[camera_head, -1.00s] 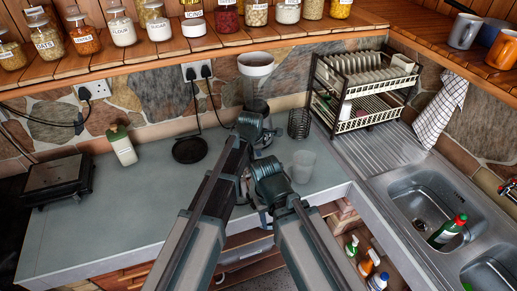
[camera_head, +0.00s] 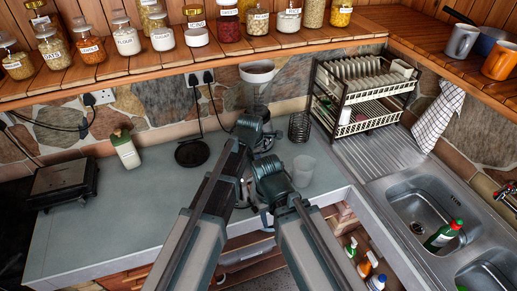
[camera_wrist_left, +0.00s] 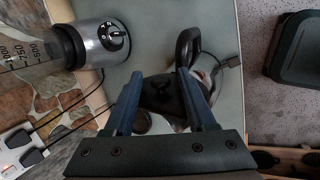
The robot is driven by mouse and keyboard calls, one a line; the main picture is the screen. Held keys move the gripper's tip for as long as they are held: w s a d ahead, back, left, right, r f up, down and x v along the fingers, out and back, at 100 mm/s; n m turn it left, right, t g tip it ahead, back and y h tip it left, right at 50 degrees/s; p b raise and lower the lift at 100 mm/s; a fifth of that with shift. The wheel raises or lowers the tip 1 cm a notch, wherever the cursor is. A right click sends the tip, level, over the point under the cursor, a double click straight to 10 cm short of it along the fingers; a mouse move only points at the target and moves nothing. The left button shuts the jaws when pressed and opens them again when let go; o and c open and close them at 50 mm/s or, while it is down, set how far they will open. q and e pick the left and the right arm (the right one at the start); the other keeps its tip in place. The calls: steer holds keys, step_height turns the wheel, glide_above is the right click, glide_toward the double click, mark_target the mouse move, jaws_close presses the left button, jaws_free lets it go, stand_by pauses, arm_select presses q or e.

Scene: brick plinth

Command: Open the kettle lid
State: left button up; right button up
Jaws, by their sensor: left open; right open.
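The kettle shows in the left wrist view, with a black looped handle (camera_wrist_left: 187,46) and a shiny metal body (camera_wrist_left: 206,72). Its lid cannot be told apart clearly; a dark shape lies between the fingers. In the head view the kettle is mostly hidden behind my arms. My left gripper (camera_wrist_left: 160,76) is open, its two blue fingers apart at the near side of the handle. In the head view my left gripper (camera_head: 250,132) is above the counter, and my right gripper (camera_head: 268,174) is just below and right of it. The right gripper's fingertips are hidden there.
A blender (camera_head: 257,82) stands behind my grippers and a clear cup (camera_head: 303,170) stands right of them. A dish rack (camera_head: 362,95) and sink (camera_head: 425,210) are to the right.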

arm_select(q)
steer(key=p+v, duration=0.7)
steer(key=v, duration=0.3)
steer(key=shift+p, duration=0.3)
steer(key=shift+f, duration=0.15)
steer(key=s+a+f+m+g+y+b, duration=0.1)
steer(key=s+a+f+m+g, duration=0.25)
steer(key=s+a+m, duration=1.45)
steer(key=s+d+f+m+b, duration=0.1)
steer(key=d+f+b, duration=0.2)
steer(key=f+b, duration=0.4)
steer(key=s+d+f+m+g+y+b, duration=0.1)
steer(key=d+f+b, duration=0.3)
steer(key=f+b, duration=0.4)
steer(key=s+d+f+m+b, duration=0.2)
steer(key=d+f+b, duration=0.2)
steer(key=f+b, duration=0.3)
steer(key=shift+f+m+g+y+b, duration=0.2)
steer(key=shift+m+g+y+b, duration=0.1)
steer(key=shift+m+g+b, duration=0.1)
